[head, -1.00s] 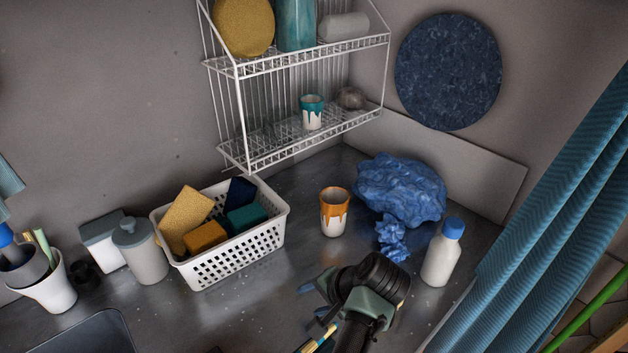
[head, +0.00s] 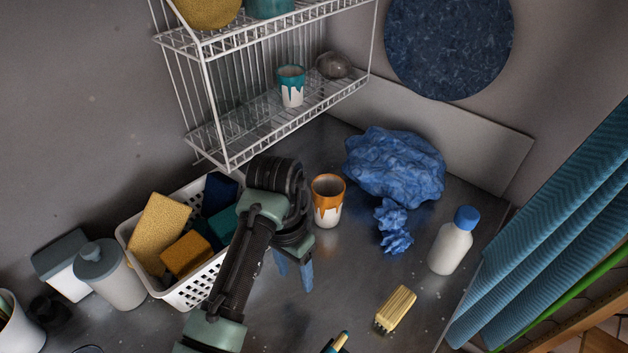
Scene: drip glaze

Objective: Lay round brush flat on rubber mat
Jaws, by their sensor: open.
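No thing in the head view can be surely told as the round brush or the rubber mat. A thin item with a pale yellow and teal end (head: 337,342) is cut off by the bottom edge; it may be a brush, but I cannot tell. A pale yellow ridged block (head: 395,310) lies on the dark counter to its right. My gripper (head: 294,277) points down over the counter, with blue fingers apart and nothing seen between them. It is left of the ridged block, and my arm hides part of the basket.
A white basket (head: 131,250) of sponges stands left of my gripper. An orange-dripped cup (head: 328,208), crumpled blue material (head: 396,170) and a white bottle (head: 451,248) stand behind and right. A wire shelf (head: 275,125) overhangs the back. A blue curtain (head: 550,240) hangs at right.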

